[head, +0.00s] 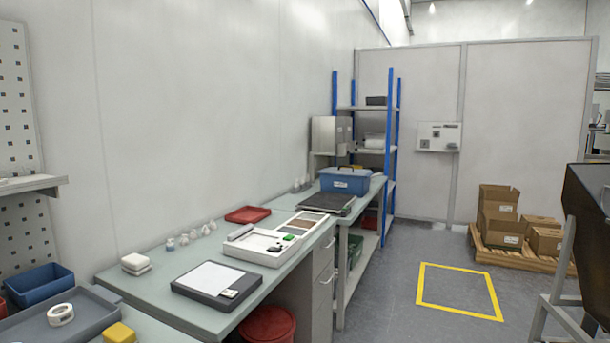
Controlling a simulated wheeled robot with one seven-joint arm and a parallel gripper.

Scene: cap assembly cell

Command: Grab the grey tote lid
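No piece stands out clearly as the grey tote lid. A blue tote (345,181) stands on the far bench along the left wall. A flat dark grey piece (326,204) lies on the bench just in front of it; it may be a lid, but I cannot tell at this distance. My gripper is not in the head view.
The near bench (150,286) holds a white tray (252,258), a dark clipboard-like pad (195,292) and a red tray (247,215). A red bin (268,326) stands below. Boxes on a pallet (520,255) and a dark hopper (590,205) stand right. Floor around the yellow square (458,312) is clear.

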